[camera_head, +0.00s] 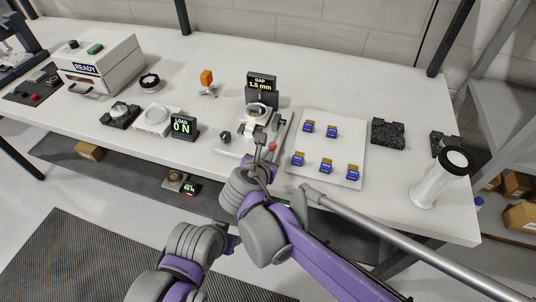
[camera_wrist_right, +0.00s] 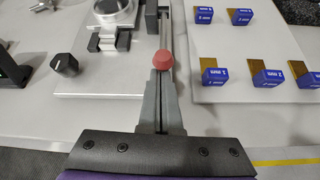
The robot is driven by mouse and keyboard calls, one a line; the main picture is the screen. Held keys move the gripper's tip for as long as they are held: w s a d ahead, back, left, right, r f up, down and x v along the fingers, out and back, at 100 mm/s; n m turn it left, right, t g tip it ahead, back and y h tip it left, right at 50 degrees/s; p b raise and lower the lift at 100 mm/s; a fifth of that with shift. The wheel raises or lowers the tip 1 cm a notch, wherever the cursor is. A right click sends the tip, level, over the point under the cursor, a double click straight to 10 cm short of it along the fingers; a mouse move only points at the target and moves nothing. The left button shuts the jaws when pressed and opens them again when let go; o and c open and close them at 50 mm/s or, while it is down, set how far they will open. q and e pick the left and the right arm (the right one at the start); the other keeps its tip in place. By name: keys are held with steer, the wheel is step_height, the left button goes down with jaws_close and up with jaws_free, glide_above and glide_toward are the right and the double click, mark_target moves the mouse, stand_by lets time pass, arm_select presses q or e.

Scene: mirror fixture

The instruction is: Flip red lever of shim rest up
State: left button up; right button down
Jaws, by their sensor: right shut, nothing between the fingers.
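The red lever's knob (camera_head: 272,146) shows at the front right of the metal fixture with the "GAP 1.5 mm" display (camera_head: 261,86). In the right wrist view the red knob (camera_wrist_right: 164,60) sits at the near end of a grey bar (camera_wrist_right: 166,30) beside the fixture's plate (camera_wrist_right: 100,72). My right gripper (camera_head: 259,131) reaches over the table's front edge to the fixture. In the wrist view its fingers (camera_wrist_right: 160,88) are together and empty, right at the near side of the knob; I cannot tell whether they touch it. My left gripper is not in view.
A white tray (camera_head: 350,125) with several blue-labelled shims lies close to the right. A black knob (camera_wrist_right: 64,64) stands at the fixture's left. A load display (camera_head: 183,127) is further left. A white cylinder (camera_head: 437,180) stands at the table's right end.

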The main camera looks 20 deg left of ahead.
steer(key=shift+w+r+g+p, duration=0.15)
steer(key=shift+r+g+p, duration=0.55)
steer(key=shift+r+p, duration=0.3)
steer(key=w+r+g+p, duration=0.1)
steer(key=r+g+p, duration=0.1)
steer(key=w+r+g+p, duration=0.1)
steer(key=r, duration=0.2)
steer(key=w+r+g+p, duration=0.2)
steer(key=shift+r+g+p, duration=0.15)
steer(key=shift+g+p, duration=0.15)
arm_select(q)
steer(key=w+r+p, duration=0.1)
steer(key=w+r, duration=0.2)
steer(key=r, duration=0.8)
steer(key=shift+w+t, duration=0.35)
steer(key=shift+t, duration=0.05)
arm_select(e)
steer(key=w+r, duration=0.2)
steer(key=w, duration=0.1)
steer(key=shift+d+r, duration=0.1)
steer(key=shift+r, duration=0.1)
